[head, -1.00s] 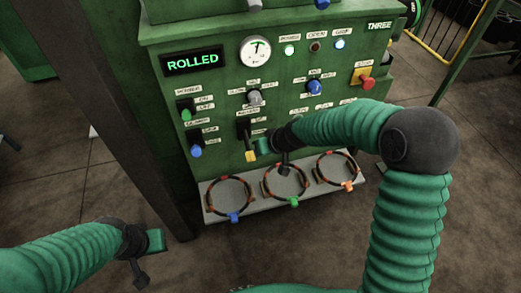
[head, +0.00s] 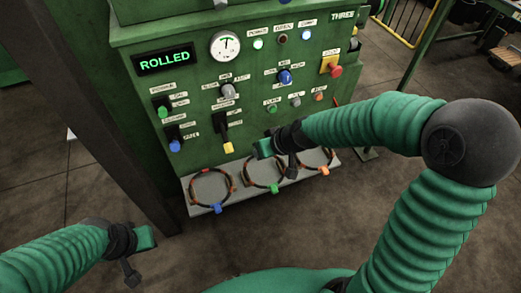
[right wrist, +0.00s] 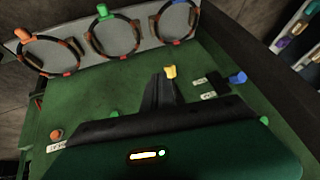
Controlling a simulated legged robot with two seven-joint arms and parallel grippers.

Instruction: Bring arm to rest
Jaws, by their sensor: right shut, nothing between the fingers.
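My right arm reaches in from the right in the head view. Its dark gripper (head: 292,172) hangs in front of the green machine, over the tray's right half. In the right wrist view the fingers (right wrist: 160,80) are together with nothing between them, and the yellow-tipped switch (right wrist: 171,72) appears just past their tips. My left gripper (head: 132,276) is low at the left, pointing down, clear of the machine; its fingers are too small to read.
The green machine (head: 215,120) has a display (head: 165,58) reading ROLLED, a gauge (head: 225,46), switches and a red stop button (head: 336,71). Three rings with blue, green and orange clips lie on the grey tray (head: 196,208) at its foot. A dark post stands left; floor is open in front.

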